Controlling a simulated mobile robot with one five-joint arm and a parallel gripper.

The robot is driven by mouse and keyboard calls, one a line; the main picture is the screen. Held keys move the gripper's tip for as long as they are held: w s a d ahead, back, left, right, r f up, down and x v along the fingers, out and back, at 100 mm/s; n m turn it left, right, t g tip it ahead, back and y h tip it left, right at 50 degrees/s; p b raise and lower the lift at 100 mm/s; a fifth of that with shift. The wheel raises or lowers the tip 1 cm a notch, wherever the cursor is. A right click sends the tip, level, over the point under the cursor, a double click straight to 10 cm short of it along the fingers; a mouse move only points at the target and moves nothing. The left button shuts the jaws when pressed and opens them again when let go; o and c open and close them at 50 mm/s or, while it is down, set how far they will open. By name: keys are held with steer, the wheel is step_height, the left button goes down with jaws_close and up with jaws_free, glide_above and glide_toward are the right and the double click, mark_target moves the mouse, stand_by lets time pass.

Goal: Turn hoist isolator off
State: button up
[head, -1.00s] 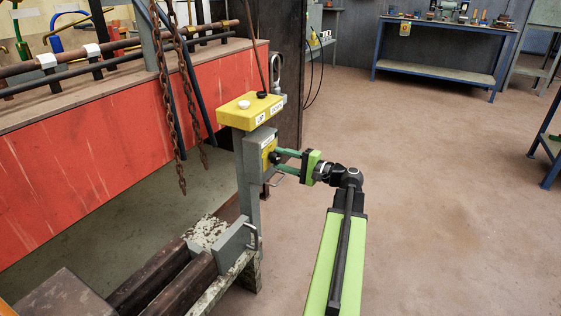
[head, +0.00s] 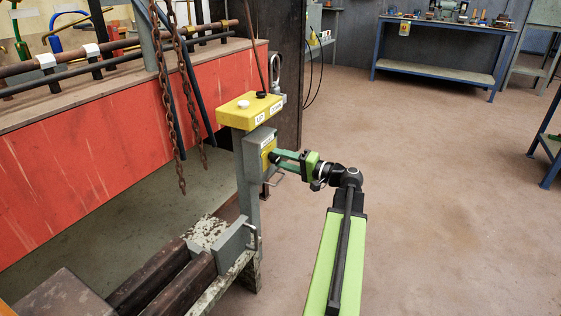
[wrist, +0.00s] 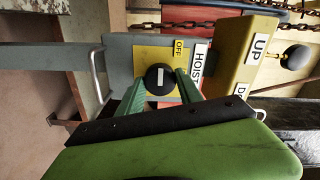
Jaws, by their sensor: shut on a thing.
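The hoist isolator is a grey box (head: 255,140) with a yellow plate on a grey post, below the yellow UP/DOWN control box (head: 250,110). Its round black knob (wrist: 158,77) shows in the wrist view, with a white line running up and down the picture. An OFF label (wrist: 179,47) lies above and right of the knob, and a HOIST label (wrist: 199,64) to the right. My gripper (wrist: 161,84) has its green fingers shut on the knob, one on each side. In the head view my gripper (head: 276,156) meets the plate and hides the knob.
Rusty chains (head: 178,110) hang left of the post, before a red-sided bench (head: 100,130). Dark beams (head: 165,278) lie at the post's foot. A blue workbench (head: 440,50) stands at the back.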

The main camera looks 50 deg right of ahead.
steer(key=shift+f, duration=0.1)
steer(key=o, duration=1.4)
steer(key=shift+c, duration=0.2)
steer(key=v, duration=1.7)
steer(key=shift+s, duration=0.25)
